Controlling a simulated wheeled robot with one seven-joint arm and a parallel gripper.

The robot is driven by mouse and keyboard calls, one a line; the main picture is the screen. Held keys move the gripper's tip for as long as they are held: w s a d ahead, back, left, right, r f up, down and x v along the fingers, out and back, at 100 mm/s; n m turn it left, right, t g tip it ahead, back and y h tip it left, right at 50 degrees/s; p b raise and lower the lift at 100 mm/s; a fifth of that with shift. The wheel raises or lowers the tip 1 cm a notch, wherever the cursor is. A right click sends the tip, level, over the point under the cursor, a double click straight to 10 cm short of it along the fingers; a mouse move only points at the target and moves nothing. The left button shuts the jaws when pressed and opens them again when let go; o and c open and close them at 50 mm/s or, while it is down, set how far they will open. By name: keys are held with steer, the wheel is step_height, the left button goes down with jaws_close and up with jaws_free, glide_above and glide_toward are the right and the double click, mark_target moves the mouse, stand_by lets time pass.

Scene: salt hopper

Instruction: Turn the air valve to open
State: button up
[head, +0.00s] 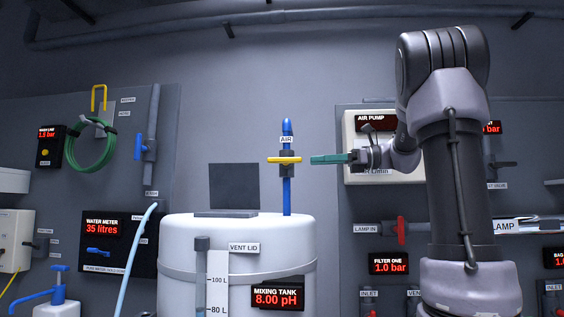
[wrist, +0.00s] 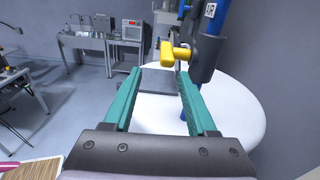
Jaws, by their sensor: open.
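The air valve has a yellow handle (head: 284,160) on a blue upright pipe (head: 287,195) labelled AIR, above the white mixing tank (head: 190,262). In the head view the handle lies level, across the pipe. In the wrist view the yellow handle (wrist: 172,54) shows just beyond my fingertips, with the blue pipe (wrist: 208,40) to its right. My gripper (wrist: 158,75) has two green fingers, apart with nothing between them. In the head view my gripper (head: 314,160) is right of the handle at about its height, with a small gap between them.
A dark raised vent lid (head: 234,186) stands on the tank, left of the pipe. The air pump panel (head: 352,128) is on the wall behind my arm. A red-handled lamp valve (head: 401,230) is below it.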

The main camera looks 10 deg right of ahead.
mark_target(285, 158)
steer(key=shift+y, duration=0.3)
steer(key=x, duration=0.6)
steer(key=w+r+x, duration=0.1)
steer(key=x, duration=0.3)
steer(key=shift+w, duration=0.1)
steer(key=shift+c, duration=0.3)
jaws_close()
